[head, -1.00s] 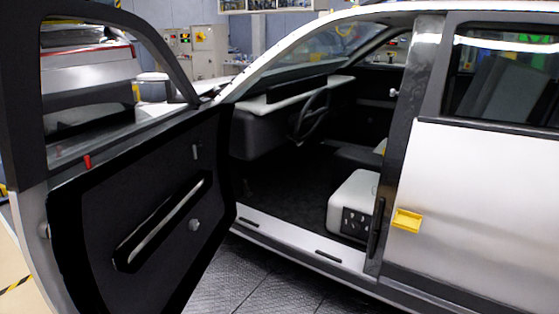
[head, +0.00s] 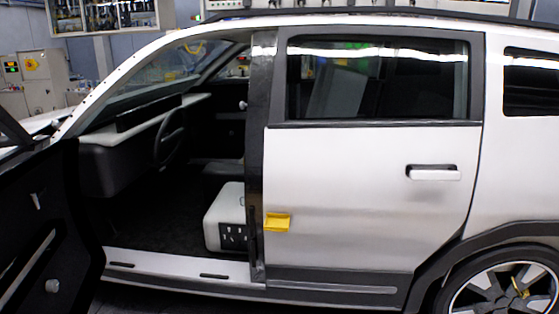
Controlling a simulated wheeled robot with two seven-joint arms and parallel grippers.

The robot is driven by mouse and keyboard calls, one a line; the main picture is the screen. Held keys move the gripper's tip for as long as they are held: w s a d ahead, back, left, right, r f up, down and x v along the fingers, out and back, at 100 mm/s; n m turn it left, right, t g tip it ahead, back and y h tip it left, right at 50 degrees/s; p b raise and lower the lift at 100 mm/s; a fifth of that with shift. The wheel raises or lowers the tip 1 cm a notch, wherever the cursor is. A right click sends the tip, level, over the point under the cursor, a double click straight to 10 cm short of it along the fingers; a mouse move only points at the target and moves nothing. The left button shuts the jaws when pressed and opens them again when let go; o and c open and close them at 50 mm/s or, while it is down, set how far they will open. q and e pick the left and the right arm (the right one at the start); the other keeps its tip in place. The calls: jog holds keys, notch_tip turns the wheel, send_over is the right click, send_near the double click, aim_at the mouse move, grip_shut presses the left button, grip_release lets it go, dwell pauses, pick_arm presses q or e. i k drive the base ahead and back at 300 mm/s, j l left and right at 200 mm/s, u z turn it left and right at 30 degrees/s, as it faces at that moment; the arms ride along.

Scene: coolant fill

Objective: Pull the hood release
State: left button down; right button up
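The white car (head: 350,170) stands side-on in the head view with its front door (head: 40,215) swung open at the left. Through the doorway I see the dashboard (head: 125,155), the steering wheel (head: 170,135) and a light seat base (head: 226,210) with a dark switch panel (head: 234,236). I cannot make out a hood release; the footwell under the dashboard is dark. Neither of my grippers is in view.
The open door fills the left edge. The white sill (head: 175,265) crosses the bottom of the doorway. A yellow piece (head: 277,222) sits by the shut rear door's front edge. A wheel (head: 500,295) is at the lower right.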

aim_at(113, 227)
jog(key=u, duration=1.7)
